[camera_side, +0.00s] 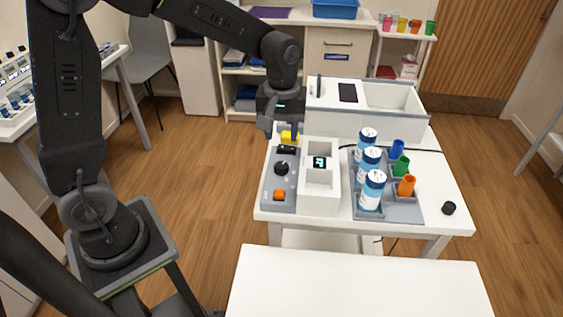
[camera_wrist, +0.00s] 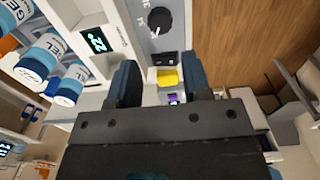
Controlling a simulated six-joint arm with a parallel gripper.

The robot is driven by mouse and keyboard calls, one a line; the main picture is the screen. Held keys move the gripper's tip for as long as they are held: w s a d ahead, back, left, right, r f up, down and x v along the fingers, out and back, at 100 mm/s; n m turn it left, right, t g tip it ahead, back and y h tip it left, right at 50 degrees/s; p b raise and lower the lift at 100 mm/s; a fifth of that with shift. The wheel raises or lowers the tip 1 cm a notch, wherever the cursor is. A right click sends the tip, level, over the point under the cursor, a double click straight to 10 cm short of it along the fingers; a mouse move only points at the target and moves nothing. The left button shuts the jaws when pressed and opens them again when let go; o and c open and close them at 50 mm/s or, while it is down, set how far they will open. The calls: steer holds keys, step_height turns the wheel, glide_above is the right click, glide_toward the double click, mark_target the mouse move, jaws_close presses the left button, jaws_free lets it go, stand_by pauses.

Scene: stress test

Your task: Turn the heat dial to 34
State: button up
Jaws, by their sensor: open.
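The heat dial (camera_side: 281,168) is a round black knob on a grey control panel (camera_side: 268,190). In the wrist view the dial (camera_wrist: 160,20) is at the top, with a white pointer mark and small white lettering around it. A small lit display (camera_side: 320,162) sits on the white unit beside the panel; in the wrist view the display (camera_wrist: 97,40) is turned sideways and its digits are hard to read for certain. My gripper (camera_wrist: 163,72) is open and empty, over the panel's far end near a yellow part. It is apart from the dial.
The panel also carries a black switch (camera_wrist: 165,58), the yellow part (camera_wrist: 167,77) and an orange button (camera_side: 279,195). Several blue-and-white gel bottles (camera_side: 373,190) and coloured cups (camera_side: 405,186) stand on a grey tray to the right. A white bin (camera_side: 350,122) stands behind.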

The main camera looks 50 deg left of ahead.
mark_target(281, 165)
step_height(281, 165, down, 10)
steer(key=shift+r, duration=0.25)
steer(key=c, duration=0.7)
